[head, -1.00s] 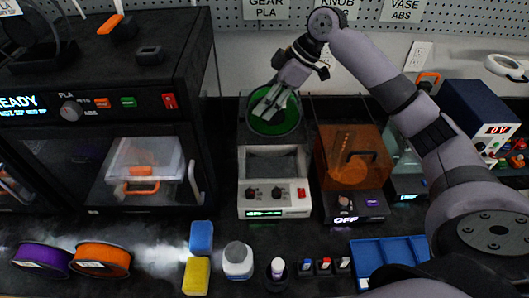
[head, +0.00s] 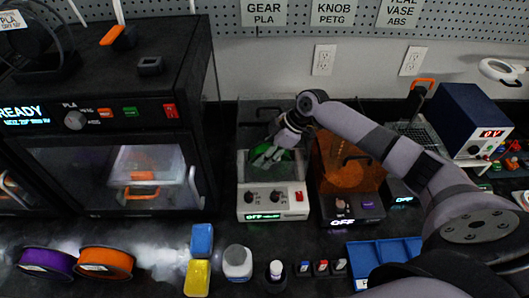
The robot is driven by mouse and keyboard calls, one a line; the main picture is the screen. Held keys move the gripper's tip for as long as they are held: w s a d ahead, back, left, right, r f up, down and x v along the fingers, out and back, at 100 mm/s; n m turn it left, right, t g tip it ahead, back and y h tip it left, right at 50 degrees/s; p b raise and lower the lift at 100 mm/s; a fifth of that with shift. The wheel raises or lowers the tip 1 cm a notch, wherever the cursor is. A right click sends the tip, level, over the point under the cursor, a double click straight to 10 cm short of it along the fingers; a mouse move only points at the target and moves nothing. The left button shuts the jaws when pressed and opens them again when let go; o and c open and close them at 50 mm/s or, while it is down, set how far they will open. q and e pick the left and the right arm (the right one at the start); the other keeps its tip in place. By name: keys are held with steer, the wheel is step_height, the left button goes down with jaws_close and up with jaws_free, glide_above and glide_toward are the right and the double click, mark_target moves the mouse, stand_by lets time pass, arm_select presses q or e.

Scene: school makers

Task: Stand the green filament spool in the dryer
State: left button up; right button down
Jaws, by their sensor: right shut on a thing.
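The green filament spool (head: 287,155) is mostly hidden behind my right gripper (head: 264,157), which is shut on it. A few green edges show around the fingers. The gripper and spool are at the opening of the dryer (head: 272,201), a box with a pale front, two dark knobs, a red switch and a green-lit display. Its clear lid (head: 262,112) seems to stand raised at the back. I cannot tell whether the spool touches the dryer's floor. My left gripper is not in view.
A translucent orange box (head: 347,172) stands close to the dryer's right. A large black printer (head: 110,110) is on the left. Purple (head: 46,262) and orange (head: 105,262) spools lie in front, beside blue (head: 202,240) and yellow (head: 197,278) blocks and a white bottle (head: 237,262).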

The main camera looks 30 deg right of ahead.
steer(key=c, duration=1.5)
jaws_free()
steer(key=shift+f, duration=0.15)
steer(key=o, duration=0.5)
steer(key=shift+c, duration=0.2)
steer(key=b+v, duration=0.2)
steer(key=v, duration=0.9)
steer(key=shift+s+d+r, duration=0.2)
steer(key=shift+d+r, duration=0.05)
steer(key=shift+r, duration=0.35)
